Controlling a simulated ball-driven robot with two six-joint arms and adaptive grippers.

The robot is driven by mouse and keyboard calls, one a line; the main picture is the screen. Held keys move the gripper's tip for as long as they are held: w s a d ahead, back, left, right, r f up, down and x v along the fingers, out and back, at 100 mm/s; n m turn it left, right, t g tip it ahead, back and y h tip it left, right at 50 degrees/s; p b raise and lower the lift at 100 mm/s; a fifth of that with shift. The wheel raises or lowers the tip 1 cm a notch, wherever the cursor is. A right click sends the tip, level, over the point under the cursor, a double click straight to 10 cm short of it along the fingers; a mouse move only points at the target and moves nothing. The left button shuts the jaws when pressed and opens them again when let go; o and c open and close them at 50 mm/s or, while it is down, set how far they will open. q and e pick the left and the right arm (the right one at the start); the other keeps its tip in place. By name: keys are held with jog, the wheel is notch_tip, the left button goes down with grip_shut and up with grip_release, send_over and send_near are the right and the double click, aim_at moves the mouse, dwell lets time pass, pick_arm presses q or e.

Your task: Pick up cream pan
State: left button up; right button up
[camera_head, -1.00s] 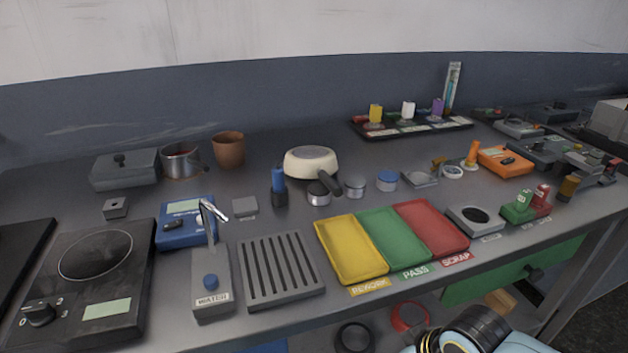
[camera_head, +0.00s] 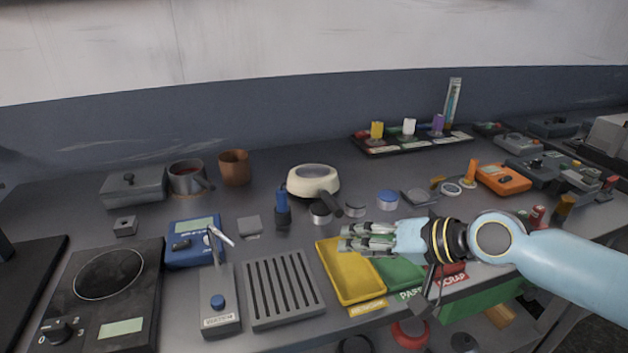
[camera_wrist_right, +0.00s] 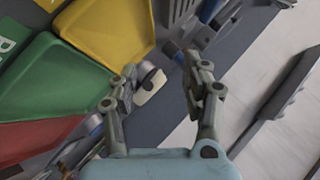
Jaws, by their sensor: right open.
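The cream pan (camera_head: 313,181) stands upright on the bench in the head view, its dark handle pointing towards the lower right. My right gripper (camera_head: 344,237) is open and empty, with its fingers reaching left over the yellow tray. It is in front of the pan, apart from it and from the handle tip. In the right wrist view the two fingers (camera_wrist_right: 158,68) stand apart, with a small cream patch between them that may be part of the pan. My left gripper is not in view.
A blue bottle (camera_head: 282,208) and small round tins (camera_head: 320,213) stand close to the pan. The yellow tray (camera_head: 350,275) and green tray (camera_head: 399,273) lie below my right arm. A slotted grey rack (camera_head: 282,288) is to their left. Bench behind the pan is clear.

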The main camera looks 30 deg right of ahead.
aim_at(339, 206)
jog(key=w+d+m, duration=0.1)
jog(key=d, duration=0.1)
jog(key=w+d+m+t+h, duration=0.1)
jog(key=w+d, duration=0.1)
jog(key=w+d+r+m+t, duration=0.1)
jog(key=d, duration=0.2)
jog(key=shift+w+r+m, duration=0.1)
jog(key=shift+w+m, duration=0.2)
jog(key=shift+w, duration=0.05)
jog(key=x, duration=0.4)
jog(key=shift+r+b, duration=0.1)
jog(key=shift+b, duration=0.3)
jog(key=x, duration=0.6)
jog(key=shift+w+d, duration=0.1)
jog(key=shift+d, duration=0.1)
grip_shut()
